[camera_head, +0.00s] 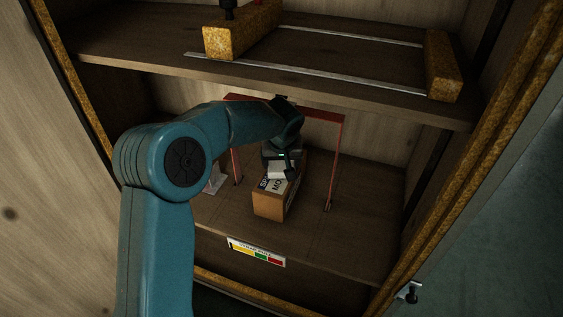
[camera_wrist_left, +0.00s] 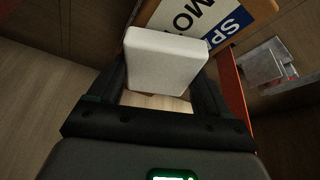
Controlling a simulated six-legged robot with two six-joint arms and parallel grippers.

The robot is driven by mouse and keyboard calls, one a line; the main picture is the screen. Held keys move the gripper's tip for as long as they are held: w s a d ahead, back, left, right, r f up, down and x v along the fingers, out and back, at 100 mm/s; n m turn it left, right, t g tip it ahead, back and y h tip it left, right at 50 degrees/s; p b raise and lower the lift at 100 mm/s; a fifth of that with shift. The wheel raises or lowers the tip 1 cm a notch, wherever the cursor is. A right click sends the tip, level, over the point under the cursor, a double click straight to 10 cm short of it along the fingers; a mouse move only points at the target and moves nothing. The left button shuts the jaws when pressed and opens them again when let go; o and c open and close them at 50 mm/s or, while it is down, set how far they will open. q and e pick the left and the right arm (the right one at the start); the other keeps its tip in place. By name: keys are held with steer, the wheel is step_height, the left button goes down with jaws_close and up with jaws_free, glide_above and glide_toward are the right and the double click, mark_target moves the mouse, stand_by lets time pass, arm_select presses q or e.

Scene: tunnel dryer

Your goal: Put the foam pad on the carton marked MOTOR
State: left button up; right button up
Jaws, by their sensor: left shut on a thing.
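My left gripper (camera_head: 280,163) is inside the lower shelf bay, shut on the white foam pad (camera_wrist_left: 165,62). In the head view the pad (camera_head: 277,172) shows as a small pale block at the fingertips, just above the carton. The brown carton (camera_head: 268,205) stands on the shelf and has a white label on top, partly covered, with "SP" and "MO" readable. In the left wrist view the carton's label (camera_wrist_left: 203,20) lies beyond the pad. I cannot tell whether the pad touches the carton. My right gripper is not in view.
A red frame (camera_head: 340,150) stands around the carton, with a post on each side. A pale object (camera_head: 215,181) lies left of the carton. The upper shelf (camera_head: 330,70) overhangs the bay. A colour-striped label (camera_head: 256,252) is on the shelf's front edge.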

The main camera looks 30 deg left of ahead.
arm_select(q)
steer(key=shift+f, duration=0.2)
steer(key=o, duration=0.9)
steer(key=shift+o, duration=0.2)
steer(key=shift+r, duration=0.1)
steer(key=shift+r, duration=0.1)
steer(key=shift+r, duration=0.35)
steer(key=shift+s+d+r+p, duration=0.25)
steer(key=shift+s+r+p, duration=0.05)
steer(key=shift+r+p, duration=0.25)
steer(key=s+d, duration=0.2)
steer(key=s, duration=0.1)
steer(key=s+d, duration=0.2)
steer(key=s, duration=0.1)
steer(key=s+d, duration=0.3)
steer(key=shift+s+f, duration=0.3)
